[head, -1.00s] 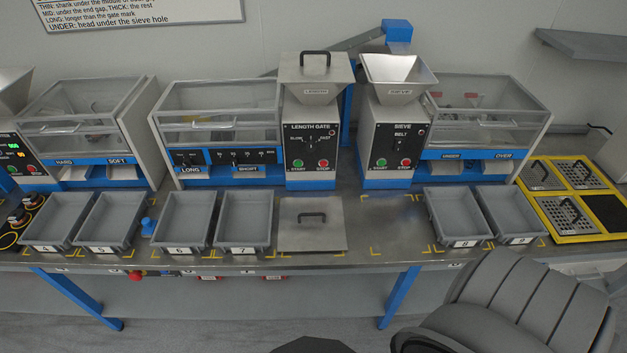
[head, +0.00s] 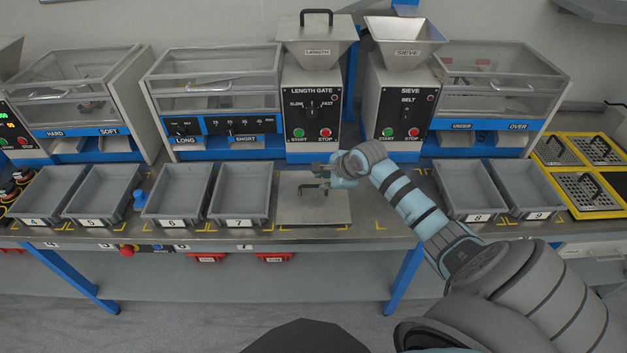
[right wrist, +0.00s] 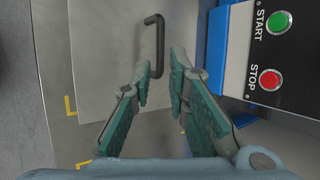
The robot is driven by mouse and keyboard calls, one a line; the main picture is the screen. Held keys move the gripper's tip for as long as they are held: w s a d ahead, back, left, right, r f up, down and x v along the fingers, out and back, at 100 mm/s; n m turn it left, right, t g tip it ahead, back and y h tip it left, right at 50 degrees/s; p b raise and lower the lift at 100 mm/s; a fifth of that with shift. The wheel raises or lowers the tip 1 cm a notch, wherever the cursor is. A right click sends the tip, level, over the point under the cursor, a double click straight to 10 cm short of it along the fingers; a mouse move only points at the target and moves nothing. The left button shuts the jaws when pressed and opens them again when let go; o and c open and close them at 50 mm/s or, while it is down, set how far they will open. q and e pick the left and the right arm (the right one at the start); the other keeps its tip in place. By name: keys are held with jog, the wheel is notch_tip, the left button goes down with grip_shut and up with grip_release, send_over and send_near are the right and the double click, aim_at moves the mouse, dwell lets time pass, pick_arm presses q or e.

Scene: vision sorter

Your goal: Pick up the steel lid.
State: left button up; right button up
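The steel lid (head: 312,212), a flat square plate with a black bar handle, lies on the table in front of the length gate machine. My right gripper (head: 322,184) is over the lid's handle, and its fingers partly hide that handle in the head view. In the right wrist view, the right gripper (right wrist: 162,68) is open, and the near end of the black handle (right wrist: 158,45) shows between or just beyond its fingertips. I cannot tell whether the fingers touch it. The lid's plate (right wrist: 105,70) shows beyond the fingers. My left gripper is not in view.
The length gate (head: 310,115) stands close behind the lid, with a similar handled lid on its hopper. Its stop button (right wrist: 268,79) is near the gripper. Grey tray 7 (head: 239,221) is just left of the lid. Bare table lies to its right, before tray 8 (head: 475,214).

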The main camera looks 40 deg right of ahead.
aim_at(314, 185)
jog(key=b+x, duration=0.4)
jog(key=x, duration=0.5)
jog(key=shift+w+f, duration=0.15)
jog(key=shift+f, duration=0.05)
jog(key=shift+c, duration=0.4)
jog(key=shift+r, duration=0.1)
grip_shut()
